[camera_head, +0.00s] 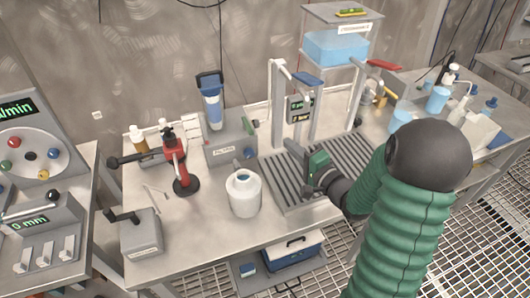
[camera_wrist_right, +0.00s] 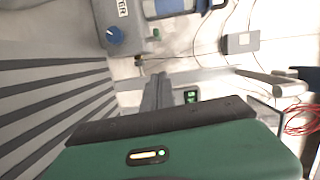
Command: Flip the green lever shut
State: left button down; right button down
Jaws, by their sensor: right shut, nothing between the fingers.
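My right gripper (camera_head: 292,148) is shut and empty, above the slotted grey plate on the bench. Its closed fingers (camera_wrist_right: 160,90) point away from the camera in the right wrist view. A small green part (camera_head: 247,126) shows on the grey box with the blue filter, left of my gripper and apart from it. A small green piece also shows beside the box in the right wrist view (camera_wrist_right: 156,33). It is too small to tell whether this is the green lever or how it is turned. My left gripper is out of view.
The grey filter box (camera_head: 222,150) stands behind a white bottle (camera_head: 244,196). A red clamp stand (camera_head: 182,165) is at the left. A frame with a blue lever (camera_head: 307,78) rises behind my gripper. A red lever (camera_head: 383,65) and bottles are at the right.

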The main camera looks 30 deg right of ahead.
aim_at(248, 129)
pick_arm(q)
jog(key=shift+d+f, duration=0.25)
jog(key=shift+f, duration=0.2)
pick_arm(e)
jog(key=shift+s+d+f+m+t, duration=0.1)
jog(key=shift+s+d+m+t, duration=0.2)
jog(key=shift+d+m, duration=0.1)
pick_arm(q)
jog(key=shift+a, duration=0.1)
pick_arm(e)
jog(key=shift+a, duration=0.1)
